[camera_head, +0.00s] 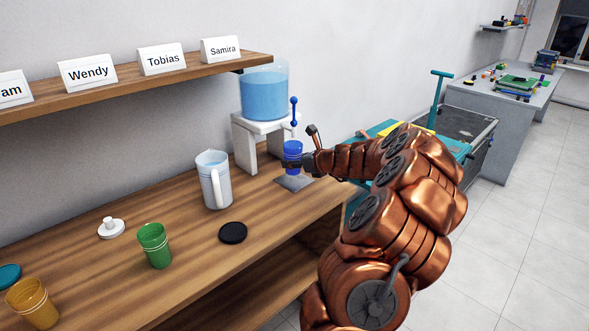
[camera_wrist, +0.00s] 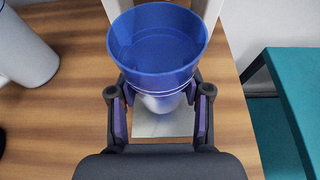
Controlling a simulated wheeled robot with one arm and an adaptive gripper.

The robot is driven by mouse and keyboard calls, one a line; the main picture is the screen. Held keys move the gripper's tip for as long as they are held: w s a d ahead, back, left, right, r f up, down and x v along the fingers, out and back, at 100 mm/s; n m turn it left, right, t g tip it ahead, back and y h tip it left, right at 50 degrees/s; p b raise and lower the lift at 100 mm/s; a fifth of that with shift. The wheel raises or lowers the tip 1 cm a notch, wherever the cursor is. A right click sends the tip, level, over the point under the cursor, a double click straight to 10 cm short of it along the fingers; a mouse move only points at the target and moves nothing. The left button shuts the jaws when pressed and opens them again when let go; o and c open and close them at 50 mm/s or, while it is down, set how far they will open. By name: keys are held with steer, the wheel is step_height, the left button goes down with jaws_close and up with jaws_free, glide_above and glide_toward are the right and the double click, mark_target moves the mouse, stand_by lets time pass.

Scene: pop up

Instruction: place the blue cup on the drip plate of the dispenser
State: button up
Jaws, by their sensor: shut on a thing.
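The blue cup (camera_head: 292,148) is upright in my gripper (camera_head: 298,165), in front of the dispenser (camera_head: 264,95), a clear tank of blue water on a white stand. In the wrist view the cup (camera_wrist: 156,45) is seen from above, between the two fingers of my gripper (camera_wrist: 157,110). The grey drip plate (camera_head: 293,183) lies on the wooden counter under the cup, and the plate (camera_wrist: 160,124) also shows below the cup in the wrist view. The cup appears above the plate; its base is partly hidden, so contact cannot be told. The dispenser's blue lever (camera_head: 294,112) stands just behind the cup.
A white pitcher (camera_head: 214,180) stands left of the dispenser. A black lid (camera_head: 233,233), green cup (camera_head: 154,245), yellow cup (camera_head: 32,303) and white lid (camera_head: 111,228) are on the counter (camera_head: 190,265). A shelf with name cards (camera_head: 160,59) hangs above. A teal cart (camera_head: 366,163) stands to the right.

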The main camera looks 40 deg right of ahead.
mark_target(299, 170)
steer(key=shift+w+d+f, duration=0.15)
steer(key=shift+w+d, duration=0.1)
steer(key=shift+d, duration=0.05)
steer(key=shift+f, duration=1.65)
steer(key=shift+f, duration=0.2)
steer(key=o, duration=1.2)
steer(key=shift+r, duration=0.1)
steer(key=shift+r, duration=0.15)
steer(key=v, duration=1.2)
